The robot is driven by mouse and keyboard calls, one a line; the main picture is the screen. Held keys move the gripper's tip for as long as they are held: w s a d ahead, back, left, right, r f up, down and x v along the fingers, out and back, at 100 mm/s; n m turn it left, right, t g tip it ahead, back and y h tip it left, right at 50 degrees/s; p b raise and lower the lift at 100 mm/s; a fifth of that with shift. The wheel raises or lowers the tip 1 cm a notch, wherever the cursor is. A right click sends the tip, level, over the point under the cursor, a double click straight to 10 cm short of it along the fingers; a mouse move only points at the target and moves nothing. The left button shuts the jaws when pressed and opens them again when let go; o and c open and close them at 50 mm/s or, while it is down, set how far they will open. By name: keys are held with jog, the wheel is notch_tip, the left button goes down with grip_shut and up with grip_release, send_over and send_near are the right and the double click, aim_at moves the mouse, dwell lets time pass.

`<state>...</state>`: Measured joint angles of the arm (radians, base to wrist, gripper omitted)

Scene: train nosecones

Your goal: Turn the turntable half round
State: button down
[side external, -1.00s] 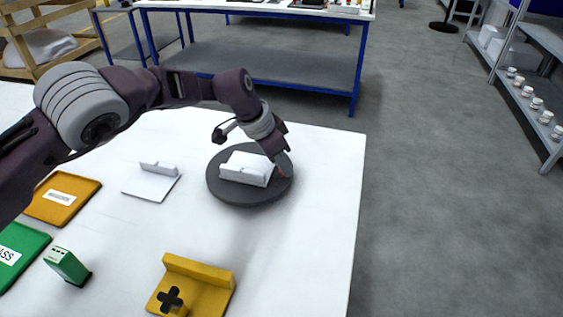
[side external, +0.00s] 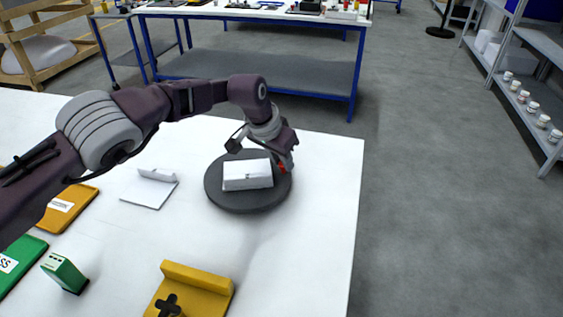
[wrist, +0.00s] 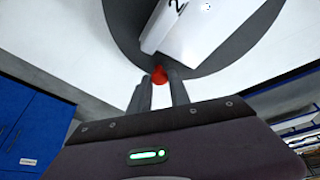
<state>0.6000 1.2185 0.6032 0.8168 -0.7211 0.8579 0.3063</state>
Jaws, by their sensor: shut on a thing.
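The dark grey round turntable (side external: 221,200) lies on the white table. A white block-like part (side external: 248,180) sits on it, and in the wrist view the white part (wrist: 187,35) bears a dark mark. A red knob (side external: 281,168) stands at the turntable's right rim. My gripper (side external: 284,163) is at that rim, reaching down from above. In the wrist view my gripper (wrist: 160,80) has its two fingers shut on the red knob (wrist: 159,75), with the turntable (wrist: 122,22) beyond. The fingers partly hide the knob.
A white angled plate (side external: 149,190) lies left of the turntable. A yellow fixture (side external: 196,287) with a black cross-shaped knob stands at the front. A green block (side external: 64,273), a green tray (side external: 17,262) and an orange tray (side external: 68,208) are at the left. The table is clear right of the turntable.

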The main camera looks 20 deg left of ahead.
jog(key=shift+w+a+n+y, duration=0.3)
jog(key=shift+w+n, duration=0.25)
jog(key=shift+n, duration=0.15)
jog(key=shift+w, duration=0.1)
jog(key=c, duration=1.2)
grip_release()
jog(key=shift+c, duration=0.2)
